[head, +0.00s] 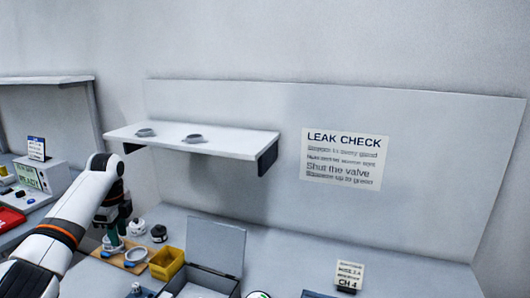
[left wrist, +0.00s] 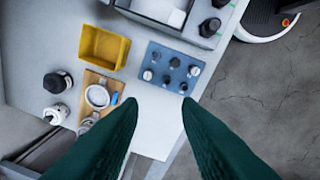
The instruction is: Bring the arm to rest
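My left arm comes in from the left in the head view, white with an orange band. My left gripper (head: 118,220) points down above the bench, close to a wooden board (head: 133,266). In the left wrist view the two dark green fingers of the left gripper (left wrist: 161,101) stand wide apart with nothing between them. Beyond their tips are the wooden board (left wrist: 91,80), with a white ring (left wrist: 97,96) and a small blue item on it, and a blue-grey plate (left wrist: 155,80) with several knobs. My right gripper is in neither view.
A yellow bin (head: 166,264) and an open grey case (head: 215,245) stand right of the gripper. A wall shelf (head: 235,145) with two grey rings overhangs the bench. A LEAK CHECK sign (head: 344,160) hangs on the panel. Bare bench (head: 290,262) lies right of the case.

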